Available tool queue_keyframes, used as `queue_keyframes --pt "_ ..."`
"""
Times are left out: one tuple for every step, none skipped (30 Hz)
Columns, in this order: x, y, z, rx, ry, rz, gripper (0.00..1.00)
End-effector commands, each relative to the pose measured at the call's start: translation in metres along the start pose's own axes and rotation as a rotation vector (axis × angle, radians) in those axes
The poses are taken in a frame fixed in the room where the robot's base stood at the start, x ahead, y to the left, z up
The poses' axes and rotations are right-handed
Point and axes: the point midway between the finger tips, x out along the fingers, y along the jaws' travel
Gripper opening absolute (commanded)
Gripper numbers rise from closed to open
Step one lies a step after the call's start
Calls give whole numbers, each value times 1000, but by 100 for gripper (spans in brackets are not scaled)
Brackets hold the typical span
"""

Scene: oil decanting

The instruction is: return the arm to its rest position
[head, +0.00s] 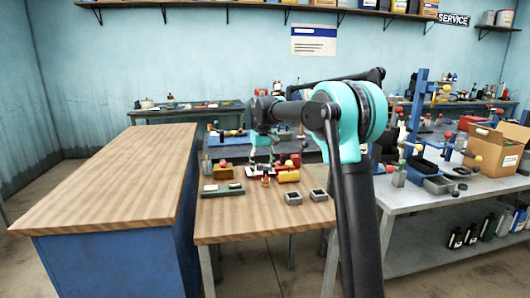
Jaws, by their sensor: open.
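My arm rises from the lower right of the head view, bends at a teal elbow joint and reaches left and away over the small wooden table (225,230). My gripper (262,166) hangs at the far end, pointing down above the back part of this table. It is open and looks empty, though its fingertips are small and partly lost among the objects behind. A small amber bottle (266,181) stands on the table a little below and in front of it.
A yellow block with a red knob (287,174), a green tray (222,190) and two grey square dishes (293,199) are on the small table. A wooden-topped blue cabinet (115,185) stands left, its top clear. A crowded grey workbench (400,200) with a cardboard box (497,155) is right.

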Motion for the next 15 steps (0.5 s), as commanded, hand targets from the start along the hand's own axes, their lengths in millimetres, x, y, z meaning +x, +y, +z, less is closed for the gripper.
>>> queue_keyframes --pt "2 3 5 6 5 0 56" --pt "3 5 8 10 8 1 56" --pt "4 7 12 14 13 1 56" --pt "5 9 16 19 17 2 56" --pt "6 11 20 24 21 2 56" --pt "8 14 26 31 27 3 56" --pt "10 16 30 36 31 3 56" --pt "12 18 35 41 36 4 56" --pt "14 21 43 49 43 5 56" --pt "16 24 48 56 50 5 56" --pt "19 26 55 62 55 6 56" --pt "22 30 64 73 64 7 56" --pt "25 33 72 81 71 8 56" --pt "28 35 81 89 79 9 56" --pt "34 40 94 103 90 11 56"
